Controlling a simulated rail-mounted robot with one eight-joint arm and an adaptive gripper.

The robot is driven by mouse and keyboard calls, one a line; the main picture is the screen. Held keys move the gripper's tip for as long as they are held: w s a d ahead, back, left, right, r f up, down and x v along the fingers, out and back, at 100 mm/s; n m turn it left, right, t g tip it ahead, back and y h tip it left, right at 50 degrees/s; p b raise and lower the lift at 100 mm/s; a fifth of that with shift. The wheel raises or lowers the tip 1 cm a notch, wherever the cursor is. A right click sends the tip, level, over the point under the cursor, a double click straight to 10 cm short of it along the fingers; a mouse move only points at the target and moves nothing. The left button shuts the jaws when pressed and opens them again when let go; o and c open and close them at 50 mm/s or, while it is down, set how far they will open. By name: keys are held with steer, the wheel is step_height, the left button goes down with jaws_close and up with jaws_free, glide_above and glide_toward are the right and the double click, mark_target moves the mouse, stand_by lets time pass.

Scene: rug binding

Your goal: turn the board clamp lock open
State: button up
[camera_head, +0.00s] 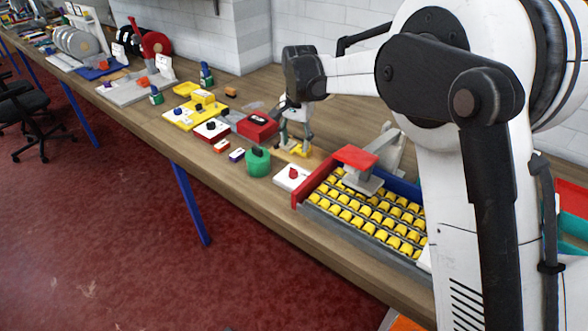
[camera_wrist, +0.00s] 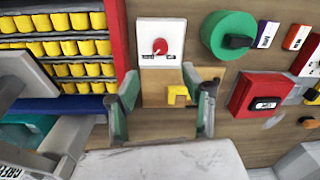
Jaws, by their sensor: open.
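A small yellow lever or block (camera_wrist: 178,95) stands on a light wooden plate (camera_wrist: 153,88) in the wrist view; it looks like the board clamp lock, but I read no label on it. It also shows as a yellow piece (camera_head: 299,151) in the head view. My gripper (camera_wrist: 168,90) is open, with one green-grey finger on each side of the plate. The yellow piece lies between the fingers, nearer the right one. I cannot tell whether that finger touches it. In the head view my gripper (camera_head: 294,136) points down at the bench.
A white box with a red knob (camera_wrist: 160,46) sits just beyond the plate. A green round unit (camera_wrist: 229,38) and a red box (camera_wrist: 262,94) stand to the right. A conveyor with yellow rollers (camera_head: 370,215) and a red side wall lies to the left in the wrist view.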

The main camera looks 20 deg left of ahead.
mark_target(293, 171)
steer(key=f, duration=0.7)
steer(key=f+p, duration=0.1)
steer(key=f, duration=0.3)
steer(key=shift+a+f, duration=0.25)
jaws_close()
